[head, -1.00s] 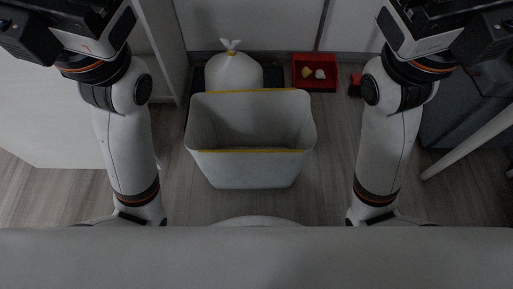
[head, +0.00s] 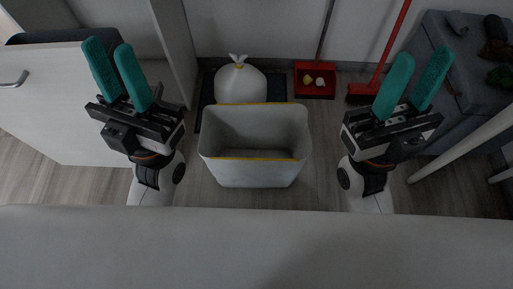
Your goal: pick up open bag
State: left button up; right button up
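An open white bag (head: 253,174) with yellow trim along its front and back rims stands upright on the floor in the middle of the head view, its wide mouth facing up. Its inside looks empty. My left gripper (head: 112,52) has teal fingers, is open and empty, and is raised to the left of the bag. My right gripper (head: 418,64) is also open and empty, raised to the right of it. Neither gripper touches the bag. A tied white bag (head: 240,83) sits behind it, partly hidden by its back rim.
A dark mat (head: 207,92) lies under the tied bag. A red dustpan (head: 314,91) with small yellow and white items and a red broom (head: 364,92) are at the back wall. A white cabinet (head: 60,105) stands left, a dark grey unit (head: 445,70) right. Floor beside the bag is clear.

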aim_at(252, 145)
jog(key=z, duration=0.4)
jog(key=j+z, duration=0.15)
jog(key=z, duration=0.2)
jog(key=j+z, duration=0.1)
jog(key=z, duration=0.3)
jog(key=j+z, duration=0.1)
jog(key=z, duration=0.3)
jog(key=j+z, duration=0.1)
jog(key=j, duration=0.55)
